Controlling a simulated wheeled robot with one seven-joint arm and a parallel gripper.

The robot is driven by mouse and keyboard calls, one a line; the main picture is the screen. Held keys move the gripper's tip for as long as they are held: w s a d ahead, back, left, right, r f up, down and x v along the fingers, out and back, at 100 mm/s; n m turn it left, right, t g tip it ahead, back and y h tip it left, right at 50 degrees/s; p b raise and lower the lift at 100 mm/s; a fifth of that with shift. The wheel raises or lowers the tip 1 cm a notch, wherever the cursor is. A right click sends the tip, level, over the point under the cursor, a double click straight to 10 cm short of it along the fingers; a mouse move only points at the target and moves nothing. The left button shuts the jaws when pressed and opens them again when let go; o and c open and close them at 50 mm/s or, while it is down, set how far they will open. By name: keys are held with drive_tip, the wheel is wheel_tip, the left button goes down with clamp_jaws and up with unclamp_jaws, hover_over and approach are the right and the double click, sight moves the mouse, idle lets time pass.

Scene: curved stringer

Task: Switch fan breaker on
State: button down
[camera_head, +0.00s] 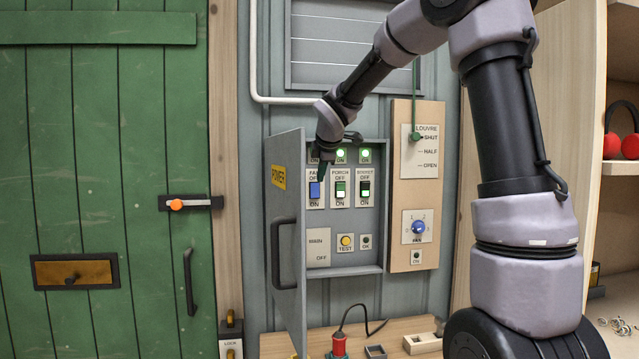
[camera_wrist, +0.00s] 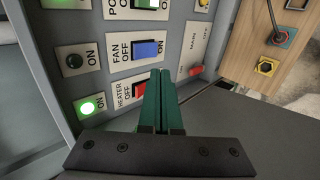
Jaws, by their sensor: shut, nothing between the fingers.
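The fan breaker is a blue rocker (camera_head: 315,190) on a white plate marked FAN, OFF and ON, inside the open grey power box. In the wrist view the blue rocker (camera_wrist: 146,49) sits just past my fingertips. The fan lamp (camera_wrist: 74,61) beside its ON label is dark. My gripper (camera_head: 323,178) is in front of the fan plate, partly covering it. In the wrist view its green fingers (camera_wrist: 161,74) are shut and empty, their tips near the rocker's edge on the heater side. I cannot tell whether they touch it.
A red heater rocker (camera_wrist: 139,91), its lamp (camera_wrist: 88,106) lit green, is close to my fingers. The porch rocker (camera_head: 340,189) is on the other side. The open box door (camera_head: 288,230) stands left. A blue fan knob (camera_head: 418,227) is on the wooden panel.

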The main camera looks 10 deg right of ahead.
drive_tip(key=shift+v, duration=2.25)
drive_tip(key=shift+f, duration=0.1)
drive_tip(key=shift+s+d+f, duration=0.15)
drive_tip(key=shift+s+f, duration=0.05)
drive_tip(key=shift+f, duration=0.45)
approach(316, 197)
wheel_tip(316, 197, down, 3)
drive_tip(key=w, duration=0.1)
drive_tip(key=w+f, duration=0.1)
drive_tip(key=w, duration=0.1)
drive_tip(key=shift+w, duration=0.7)
